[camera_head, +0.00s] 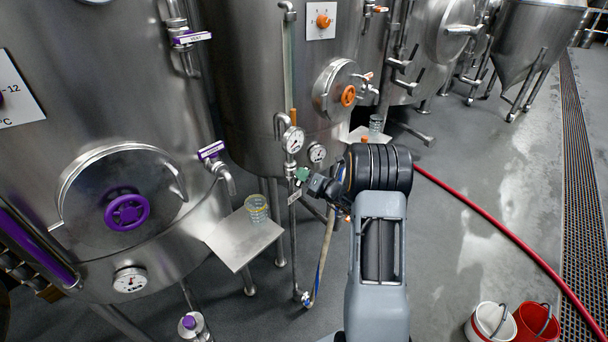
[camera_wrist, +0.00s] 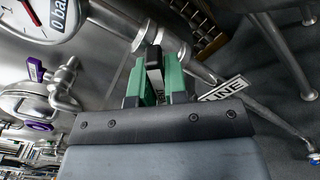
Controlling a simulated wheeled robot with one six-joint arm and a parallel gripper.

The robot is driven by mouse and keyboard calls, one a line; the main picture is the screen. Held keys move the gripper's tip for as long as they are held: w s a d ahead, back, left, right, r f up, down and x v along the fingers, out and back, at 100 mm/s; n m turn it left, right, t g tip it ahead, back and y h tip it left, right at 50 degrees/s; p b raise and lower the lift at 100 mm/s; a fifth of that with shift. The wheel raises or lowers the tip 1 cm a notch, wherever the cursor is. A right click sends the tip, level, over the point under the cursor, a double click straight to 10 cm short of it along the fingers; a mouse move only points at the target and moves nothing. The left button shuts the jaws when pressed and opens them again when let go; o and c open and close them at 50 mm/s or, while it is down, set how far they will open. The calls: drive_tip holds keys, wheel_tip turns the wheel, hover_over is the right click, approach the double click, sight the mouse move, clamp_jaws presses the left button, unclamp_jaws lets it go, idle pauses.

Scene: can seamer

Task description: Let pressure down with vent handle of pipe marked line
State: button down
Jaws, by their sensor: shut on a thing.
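My gripper (camera_head: 303,175) is at the thin upright pipe (camera_head: 291,222) in front of the middle tank. In the wrist view my gripper (camera_wrist: 156,78) has its green fingers closed on the vent handle (camera_wrist: 153,57), a dark, narrow lever between them. Most of the handle is hidden by the fingers. A white tag (camera_wrist: 226,88) ending in "LINE" hangs beside the fingers, partly covered by my gripper. The same tag (camera_head: 294,197) shows just below the fingers in the head view.
A second gauge (camera_head: 317,153) is just right of the pipe. A purple-trimmed tank (camera_head: 125,240) with a tray (camera_head: 228,252) and a cup (camera_head: 257,209) stands left. A red hose (camera_head: 490,219) and buckets (camera_head: 490,325) lie on the floor at right.

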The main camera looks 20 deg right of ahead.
idle(0.4)
drive_tip(key=c, duration=1.1)
unclamp_jaws()
drive_tip(key=shift+c, duration=0.2)
drive_tip(key=shift+s, duration=0.1)
drive_tip(key=b+v, duration=0.2)
drive_tip(key=v, duration=1.1)
drive_tip(key=shift+s+d, duration=0.15)
drive_tip(key=shift+s, duration=0.15)
drive_tip(key=shift+r, duration=0.1)
